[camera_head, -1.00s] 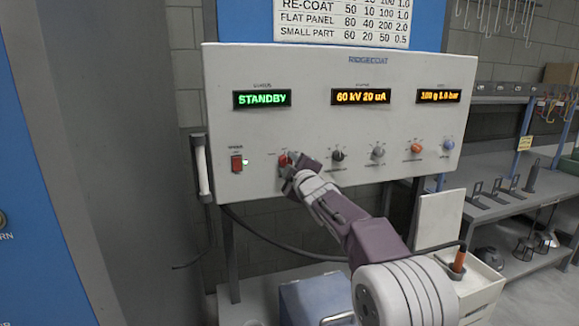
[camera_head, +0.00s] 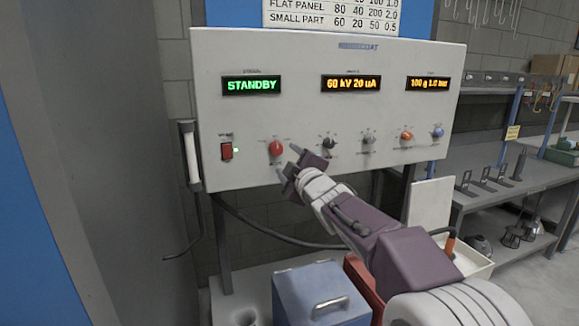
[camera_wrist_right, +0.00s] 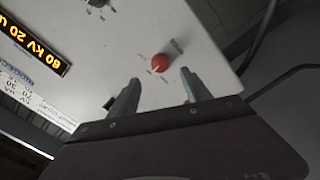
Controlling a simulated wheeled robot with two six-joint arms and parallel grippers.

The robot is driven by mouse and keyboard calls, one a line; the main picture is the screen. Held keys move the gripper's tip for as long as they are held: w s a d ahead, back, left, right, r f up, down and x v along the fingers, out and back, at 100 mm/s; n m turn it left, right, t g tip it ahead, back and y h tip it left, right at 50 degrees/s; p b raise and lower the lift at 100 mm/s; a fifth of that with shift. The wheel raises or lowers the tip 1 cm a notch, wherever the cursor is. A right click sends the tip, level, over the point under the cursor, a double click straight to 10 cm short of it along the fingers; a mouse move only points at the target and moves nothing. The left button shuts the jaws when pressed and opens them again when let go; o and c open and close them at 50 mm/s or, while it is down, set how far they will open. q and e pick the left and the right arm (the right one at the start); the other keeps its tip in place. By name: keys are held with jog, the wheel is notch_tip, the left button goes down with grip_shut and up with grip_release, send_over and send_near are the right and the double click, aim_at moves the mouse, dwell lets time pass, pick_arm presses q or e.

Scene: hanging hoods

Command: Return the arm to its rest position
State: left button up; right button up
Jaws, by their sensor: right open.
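My right gripper (camera_head: 289,169) is open and empty in front of the control panel (camera_head: 300,105), just below and right of the red knob (camera_head: 276,148). In the right wrist view, the red knob (camera_wrist_right: 161,63) shows beyond the two spread fingertips (camera_wrist_right: 160,80), apart from them. My right arm reaches up from the lower right. The panel's left display (camera_head: 251,85) reads STANDBY, the middle one 60 kV 20 uA. My left gripper is in neither view.
A red switch (camera_head: 226,151) sits left of the red knob; black, grey, orange and blue knobs are to its right. A blue-grey box (camera_head: 318,296) stands below the panel. A dark cable hangs under it. A metal shelf (camera_head: 500,185) stands at the right.

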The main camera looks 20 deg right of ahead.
jog(key=shift+s, duration=0.25)
jog(key=s+a+f+m+g+p, duration=0.1)
jog(key=s+f+m+g+p, duration=0.15)
jog(key=s+f+p, duration=0.35)
jog(key=s+a+f+m+g+p, duration=0.1)
jog(key=s+f+m+g+p, duration=0.1)
jog(key=f+g+p, duration=0.4)
jog(key=s+f+m+g, duration=0.4)
jog(key=s+f, duration=0.5)
jog(key=s, duration=0.2)
jog(key=s+f+m+g, duration=0.4)
jog(key=s+f, duration=0.5)
jog(key=s, duration=0.3)
jog(key=shift+s+a, duration=0.2)
jog(key=shift+a, duration=0.1)
